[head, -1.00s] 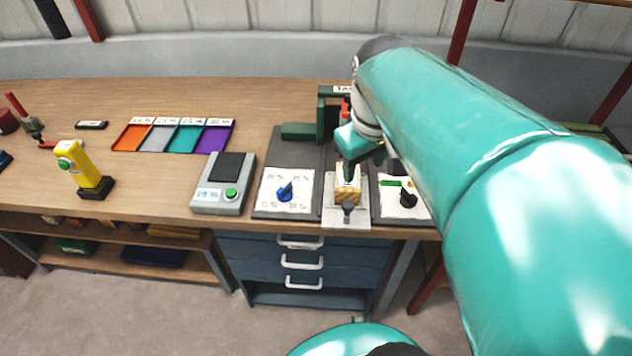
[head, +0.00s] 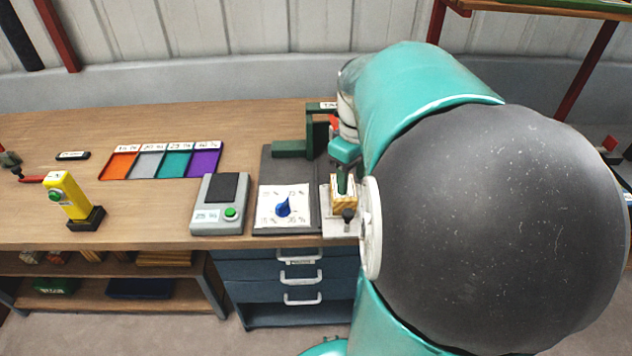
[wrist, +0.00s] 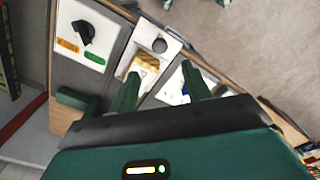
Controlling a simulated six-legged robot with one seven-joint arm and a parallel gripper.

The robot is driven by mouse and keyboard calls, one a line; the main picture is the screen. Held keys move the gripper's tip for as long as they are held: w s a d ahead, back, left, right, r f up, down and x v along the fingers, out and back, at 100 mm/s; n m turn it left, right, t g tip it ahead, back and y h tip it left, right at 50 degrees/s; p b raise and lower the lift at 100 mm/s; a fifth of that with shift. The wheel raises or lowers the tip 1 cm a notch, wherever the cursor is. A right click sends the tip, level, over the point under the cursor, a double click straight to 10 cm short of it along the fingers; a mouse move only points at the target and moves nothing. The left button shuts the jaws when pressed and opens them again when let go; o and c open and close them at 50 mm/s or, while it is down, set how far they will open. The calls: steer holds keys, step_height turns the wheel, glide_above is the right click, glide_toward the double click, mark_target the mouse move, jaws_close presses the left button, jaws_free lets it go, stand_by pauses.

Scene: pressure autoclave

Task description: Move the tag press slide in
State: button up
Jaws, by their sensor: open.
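The tag press slide (head: 331,226) is a pale plate at the table's front edge, with a dark round knob (head: 347,215) on its front end. A yellow-striped block (head: 343,203) sits on it behind the knob. In the wrist view the pale slide plate (wrist: 172,50), grey knob (wrist: 159,45) and striped block (wrist: 138,78) show beyond my fingers. The green press frame (head: 309,135) stands behind the slide. My gripper (wrist: 160,88) is open and empty, its green fingers over the block area. I cannot tell whether they touch it. My arm hides the slide's right side in the head view.
Left of the slide is a panel with a blue dial (head: 283,207), then a grey scale (head: 219,205) with a green button. A yellow post (head: 70,195) and coloured trays (head: 162,160) are further left. A black-knob panel (wrist: 83,35) shows in the wrist view.

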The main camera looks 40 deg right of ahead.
mark_target(348, 211)
step_height(348, 211, down, 10)
steer(key=shift+f, duration=0.1)
steer(key=shift+c, duration=0.2)
steer(key=shift+d, duration=0.1)
jaws_close()
